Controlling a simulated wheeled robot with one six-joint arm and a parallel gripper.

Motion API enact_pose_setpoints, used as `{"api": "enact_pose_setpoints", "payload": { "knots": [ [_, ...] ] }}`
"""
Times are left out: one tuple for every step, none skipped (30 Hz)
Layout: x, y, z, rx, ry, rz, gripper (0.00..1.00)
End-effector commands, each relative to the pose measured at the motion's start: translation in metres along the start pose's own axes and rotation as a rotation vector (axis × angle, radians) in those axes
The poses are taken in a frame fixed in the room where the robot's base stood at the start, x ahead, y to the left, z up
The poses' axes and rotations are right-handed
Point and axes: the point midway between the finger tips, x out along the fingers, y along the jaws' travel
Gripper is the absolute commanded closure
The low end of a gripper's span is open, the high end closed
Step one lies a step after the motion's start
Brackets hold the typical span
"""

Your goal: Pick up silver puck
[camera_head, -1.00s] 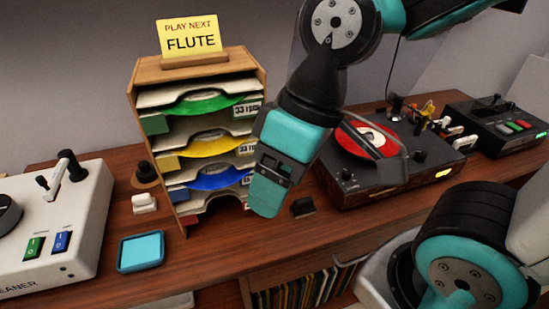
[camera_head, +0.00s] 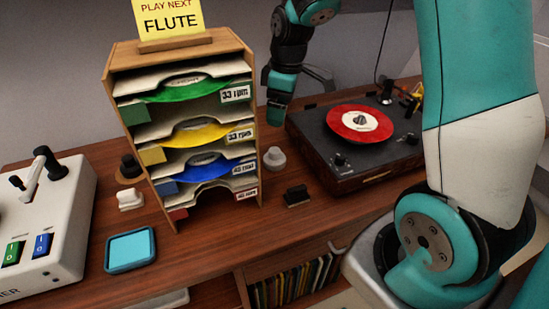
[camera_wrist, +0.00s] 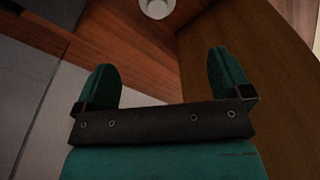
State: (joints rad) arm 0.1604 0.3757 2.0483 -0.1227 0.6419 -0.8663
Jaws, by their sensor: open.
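The silver puck (camera_head: 274,159) is a small light-grey round piece standing on the wooden desk, between the record rack and the turntable. In the wrist view a round silver-white piece, apparently the puck (camera_wrist: 157,8), is cut by the top edge. My gripper (camera_head: 277,118) hangs above and behind the puck in the head view, beside the rack's right side. In the wrist view its two teal fingers (camera_wrist: 166,78) are spread apart with nothing between them. The puck lies beyond the fingertips, not touching them.
The wooden rack (camera_head: 188,52) with record sleeves stands close left of the puck. A turntable (camera_head: 318,143) with a red-label disc stands to the right. A small dark block (camera_head: 297,196) sits in front of the puck. A blue tray (camera_head: 131,268) and a white cleaner machine (camera_head: 70,225) are further left.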

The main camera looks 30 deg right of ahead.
Motion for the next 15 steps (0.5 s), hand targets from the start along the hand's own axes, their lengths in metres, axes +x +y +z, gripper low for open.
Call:
{"api": "enact_pose_setpoints", "payload": {
  "knots": [
    [0.01, -0.001, 0.001, -0.002, -0.004, -0.006, 0.03],
    [0.017, -0.002, 0.001, -0.002, -0.005, -0.007, 0.03],
    [0.026, -0.002, 0.001, -0.001, -0.006, -0.007, 0.03],
    [0.033, -0.002, 0.001, -0.001, -0.006, -0.007, 0.03],
    [0.04, -0.002, 0.001, -0.001, -0.006, -0.007, 0.03],
    [0.049, -0.002, 0.001, -0.001, -0.006, -0.006, 0.03],
    [0.056, -0.002, 0.001, 0.0, -0.005, -0.006, 0.03],
    [0.063, -0.002, 0.001, 0.0, -0.006, -0.006, 0.03],
    [0.072, -0.002, 0.001, 0.0, -0.005, -0.006, 0.03],
    [0.078, -0.002, 0.001, 0.0, -0.005, -0.005, 0.03],
    [0.084, -0.002, 0.001, 0.0, -0.005, -0.005, 0.03],
    [0.091, -0.002, 0.001, 0.001, -0.004, -0.004, 0.03],
    [0.096, -0.002, 0.001, 0.001, -0.004, -0.004, 0.03],
    [0.099, -0.001, 0.001, 0.001, -0.003, -0.003, 0.03],
    [0.104, -0.001, 0.001, 0.001, -0.003, -0.003, 0.03]
  ]
}}
